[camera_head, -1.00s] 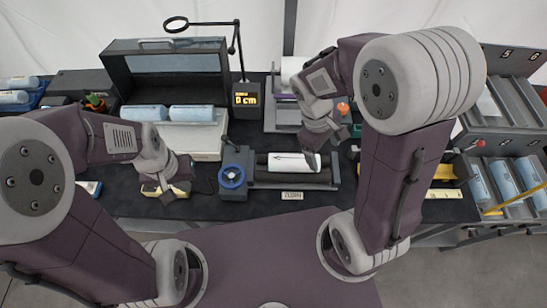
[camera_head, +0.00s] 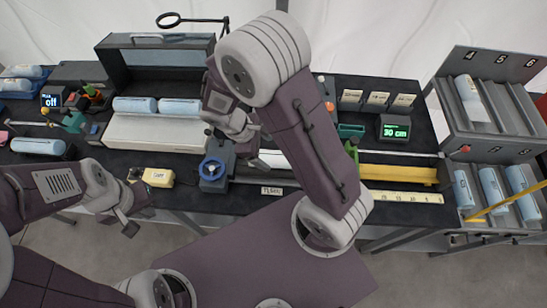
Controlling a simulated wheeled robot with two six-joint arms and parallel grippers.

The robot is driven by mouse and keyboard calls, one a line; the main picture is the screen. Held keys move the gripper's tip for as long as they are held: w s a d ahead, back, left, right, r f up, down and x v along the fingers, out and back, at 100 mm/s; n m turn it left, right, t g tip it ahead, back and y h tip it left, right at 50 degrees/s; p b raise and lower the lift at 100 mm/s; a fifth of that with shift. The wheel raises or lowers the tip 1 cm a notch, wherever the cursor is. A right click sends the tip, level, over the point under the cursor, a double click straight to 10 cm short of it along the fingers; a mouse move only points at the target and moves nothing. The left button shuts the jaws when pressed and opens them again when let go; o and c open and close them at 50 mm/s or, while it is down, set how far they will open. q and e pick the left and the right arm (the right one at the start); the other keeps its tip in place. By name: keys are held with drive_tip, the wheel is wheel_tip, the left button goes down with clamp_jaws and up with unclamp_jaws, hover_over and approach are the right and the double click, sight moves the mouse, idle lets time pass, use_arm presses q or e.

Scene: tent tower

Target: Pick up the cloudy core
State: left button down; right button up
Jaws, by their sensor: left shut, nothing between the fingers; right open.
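No core is clearly marked as cloudy. A whitish core (camera_head: 272,158) lies on the dark roller stand right of a blue handwheel (camera_head: 213,171), mostly hidden by my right arm. Two pale blue cores (camera_head: 135,105) (camera_head: 179,108) lie on a white box at the back left. A whitish core (camera_head: 472,97) lies in slot 4 of the upper right rack. My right gripper (camera_head: 242,138) is open, over the table just above and right of the handwheel; its fingertips are partly hard to see. My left gripper (camera_head: 131,223) is shut and empty in front of the table's front edge.
Several blue cores (camera_head: 492,190) lie in the lower right rack. Another core (camera_head: 38,146) lies at the left. A yellow block (camera_head: 158,177), yellow rail (camera_head: 398,173), ruler (camera_head: 405,197) and 30 cm display (camera_head: 394,128) are on the table. A magnifier (camera_head: 168,19) stands behind.

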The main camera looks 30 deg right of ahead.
sight(270, 155)
drive_tip(key=x, duration=0.5)
drive_tip(key=shift+f, duration=0.2)
drive_tip(key=shift+a, duration=0.1)
drive_tip(key=c, duration=1.7)
clamp_jaws()
drive_tip(key=shift+r, duration=0.2)
